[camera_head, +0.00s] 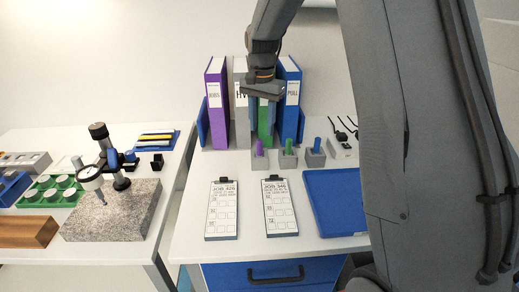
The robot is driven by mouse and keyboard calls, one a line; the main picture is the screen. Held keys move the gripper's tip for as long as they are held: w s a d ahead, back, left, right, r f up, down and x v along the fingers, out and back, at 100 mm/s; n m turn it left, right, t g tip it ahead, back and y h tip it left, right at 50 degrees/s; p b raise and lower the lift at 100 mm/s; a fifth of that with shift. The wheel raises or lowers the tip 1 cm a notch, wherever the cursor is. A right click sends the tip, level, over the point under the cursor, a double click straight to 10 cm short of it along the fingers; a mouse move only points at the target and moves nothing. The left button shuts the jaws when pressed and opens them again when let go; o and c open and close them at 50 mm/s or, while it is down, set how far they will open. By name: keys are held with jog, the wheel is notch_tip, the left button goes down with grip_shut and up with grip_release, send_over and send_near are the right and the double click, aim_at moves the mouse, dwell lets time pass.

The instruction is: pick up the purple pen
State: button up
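The purple pen (259,148) stands upright in a small grey block holder (260,162) on the white table, leftmost of a row of three. My gripper (263,94) is above and behind the holders in the picture, in front of the upright binders. It is apart from the purple pen. Its fingertips are too small and unclear against the binders to tell whether they are open or shut. The lower part of the purple pen is hidden in its holder.
A green pen (289,146) and a blue pen (317,144) stand in similar holders to the right. Binders (216,105) stand behind. Two clipboards (221,212) and a blue tray (334,203) lie in front. A dial-gauge stand (108,160) is on the left table.

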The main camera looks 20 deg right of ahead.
aim_at(259, 140)
jog(key=shift+w+a+f+p, duration=0.15)
jog(key=shift+f+p, duration=0.25)
jog(key=shift+f, duration=0.85)
jog(key=shift+w+f+p, duration=0.2)
jog(key=shift+f+p, duration=0.15)
jog(key=shift+f, duration=0.95)
jog(key=shift+w+a+f+p, duration=0.15)
jog(key=shift+f+p, duration=0.25)
jog(key=shift+f, duration=0.85)
jog(key=shift+c, duration=0.3)
grip_shut()
